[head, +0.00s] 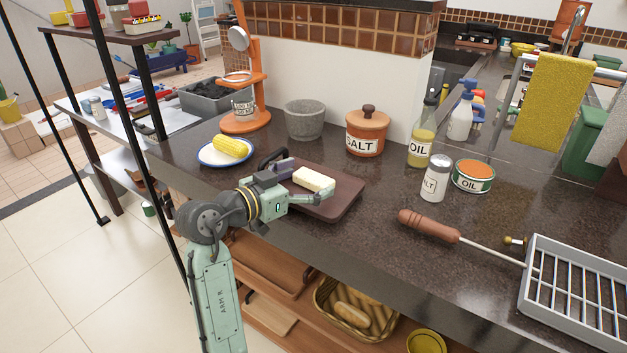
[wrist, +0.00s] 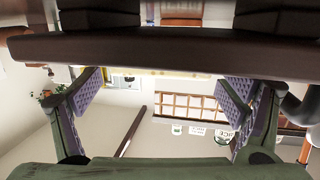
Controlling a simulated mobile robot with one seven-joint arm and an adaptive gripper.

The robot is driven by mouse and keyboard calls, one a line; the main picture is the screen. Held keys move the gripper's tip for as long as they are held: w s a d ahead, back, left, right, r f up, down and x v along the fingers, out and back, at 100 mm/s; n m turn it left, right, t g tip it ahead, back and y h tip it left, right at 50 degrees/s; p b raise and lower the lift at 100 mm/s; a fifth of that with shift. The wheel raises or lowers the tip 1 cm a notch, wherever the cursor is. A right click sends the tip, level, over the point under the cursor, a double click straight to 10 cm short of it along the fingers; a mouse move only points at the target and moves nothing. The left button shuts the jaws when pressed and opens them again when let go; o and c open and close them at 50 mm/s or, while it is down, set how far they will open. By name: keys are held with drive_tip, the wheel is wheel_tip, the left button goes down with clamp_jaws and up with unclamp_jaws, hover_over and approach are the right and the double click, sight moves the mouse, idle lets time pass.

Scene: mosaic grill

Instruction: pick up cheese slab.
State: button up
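The cheese slab (head: 314,178) is a pale yellow block lying on the dark brown cutting board (head: 342,200). My gripper (head: 304,182) is open at the slab, low over the board, with one finger on the far side and one on the near side. In the wrist view, which appears upside down, the two purple-padded fingers of my gripper (wrist: 163,90) are wide apart. A thin yellow strip, apparently the slab (wrist: 165,73), shows between them along the edge of the board (wrist: 180,50). I cannot tell whether either finger touches the slab.
A plate with corn (head: 229,146) lies left of the board. A grey stone pot (head: 305,119) and an orange salt pot (head: 367,132) stand behind it. A salt shaker (head: 435,178), an orange-topped tin (head: 473,176) and a wooden-handled tool (head: 428,226) are to the right.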

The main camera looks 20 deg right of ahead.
drive_tip(key=c, duration=0.9)
drive_tip(key=shift+r, duration=0.15)
